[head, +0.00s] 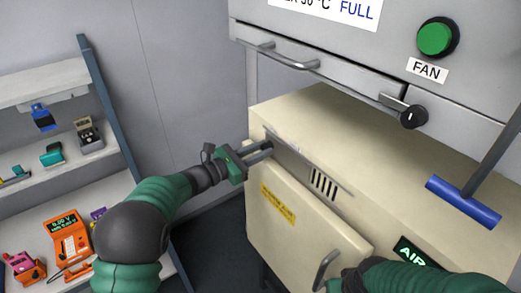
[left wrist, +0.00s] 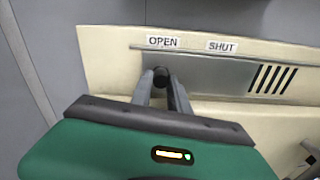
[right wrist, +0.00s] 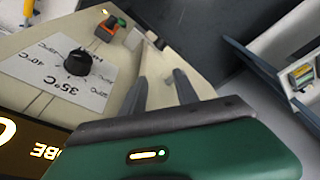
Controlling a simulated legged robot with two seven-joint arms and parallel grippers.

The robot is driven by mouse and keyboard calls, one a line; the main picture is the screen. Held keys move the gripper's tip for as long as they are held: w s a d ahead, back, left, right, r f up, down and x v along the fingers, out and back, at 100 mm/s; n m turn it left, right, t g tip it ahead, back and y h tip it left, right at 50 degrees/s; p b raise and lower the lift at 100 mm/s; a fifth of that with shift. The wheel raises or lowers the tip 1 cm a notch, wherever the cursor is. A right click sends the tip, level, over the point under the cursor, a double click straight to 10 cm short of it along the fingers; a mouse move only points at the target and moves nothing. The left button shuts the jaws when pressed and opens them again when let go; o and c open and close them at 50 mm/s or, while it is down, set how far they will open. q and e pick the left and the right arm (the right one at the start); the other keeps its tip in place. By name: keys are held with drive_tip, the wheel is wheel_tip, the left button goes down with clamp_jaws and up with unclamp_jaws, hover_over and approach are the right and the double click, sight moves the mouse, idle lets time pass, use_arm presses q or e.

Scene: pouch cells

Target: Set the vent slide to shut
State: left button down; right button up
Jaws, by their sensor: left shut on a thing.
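The vent slide is a grey metal plate (left wrist: 205,75) on the cream cabinet's front, with a dark round knob (left wrist: 160,77) at its left part. The knob sits below the OPEN label (left wrist: 163,41); the SHUT label (left wrist: 222,47) is to its right. My left gripper (left wrist: 161,86) is shut on the knob, and in the head view it (head: 268,149) reaches the plate from the left. The dark vent slots (left wrist: 272,79) at the plate's right show uncovered. My right gripper (right wrist: 161,80) is open and empty, above the cabinet's dial panel in the right wrist view.
The cabinet door (head: 290,225) with a yellow label and a bar handle (head: 325,268) is below the slide. A grey unit with a green FAN button (head: 437,38) overhangs the cabinet. A blue T-shaped bar (head: 463,201) is at right. Shelves (head: 60,160) with small devices stand left.

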sight(293, 162)
use_arm(q)
drive_tip(key=shift+r, duration=0.45)
drive_tip(key=s+d+b, duration=0.1)
drive_tip(key=b, duration=0.1)
drive_tip(key=s+d+f+b, duration=0.1)
drive_tip(key=s+b, duration=0.1)
drive_tip(key=shift+s+d, duration=0.15)
drive_tip(key=shift+d, duration=0.05)
drive_tip(key=s+d, duration=0.1)
drive_tip(key=s+d+b, duration=0.2)
drive_tip(key=s, duration=0.1)
drive_tip(key=shift+r, duration=0.3)
drive_tip(key=shift+s+d+r, duration=0.1)
drive_tip(key=shift+s+d, duration=0.1)
drive_tip(key=shift+w+a, duration=0.1)
drive_tip(key=shift+a, duration=0.05)
drive_tip(key=c, duration=1.5)
unclamp_jaws()
drive_tip(key=shift+o, duration=1.2)
drive_tip(key=shift+s, duration=0.3)
drive_tip(key=shift+w, duration=0.1)
